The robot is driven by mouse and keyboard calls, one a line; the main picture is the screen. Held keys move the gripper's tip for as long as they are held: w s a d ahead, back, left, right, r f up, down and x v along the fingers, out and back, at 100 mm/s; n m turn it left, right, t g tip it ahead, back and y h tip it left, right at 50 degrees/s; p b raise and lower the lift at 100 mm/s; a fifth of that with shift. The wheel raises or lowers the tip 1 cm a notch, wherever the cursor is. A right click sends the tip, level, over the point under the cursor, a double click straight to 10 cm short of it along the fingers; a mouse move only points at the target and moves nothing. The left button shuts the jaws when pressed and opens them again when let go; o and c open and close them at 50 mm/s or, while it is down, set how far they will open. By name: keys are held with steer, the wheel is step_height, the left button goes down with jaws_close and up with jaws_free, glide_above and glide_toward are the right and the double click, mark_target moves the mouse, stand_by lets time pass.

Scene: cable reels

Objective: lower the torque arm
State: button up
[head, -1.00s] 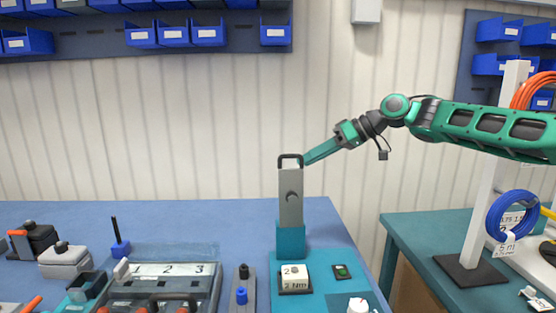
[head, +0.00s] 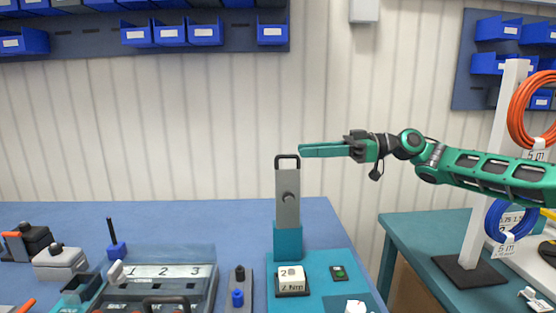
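The torque arm (head: 288,197) is a grey upright bar with a dark round knob on its face and a black loop handle (head: 287,158) at its top. It stands vertical in a teal block (head: 288,241) on a teal base plate (head: 330,269). My gripper (head: 301,150) reaches in from the right, with its green fingers level and their tips just right of the handle's top. I see the fingers from the side, so their opening does not show. I cannot tell whether they touch the handle.
A display block reading 2 Nm (head: 292,281) and a green button (head: 339,272) sit on the base plate. A reel stand (head: 490,190) with orange and blue cable stands right.

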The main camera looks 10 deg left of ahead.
steer(key=shift+n+g, duration=0.3)
steer(key=shift+n, duration=0.3)
steer(key=x, duration=0.6)
steer(key=f+x, duration=0.1)
steer(key=x, duration=0.2)
steer(key=shift+a+f, duration=0.15)
steer(key=shift+a, duration=0.15)
jaws_close()
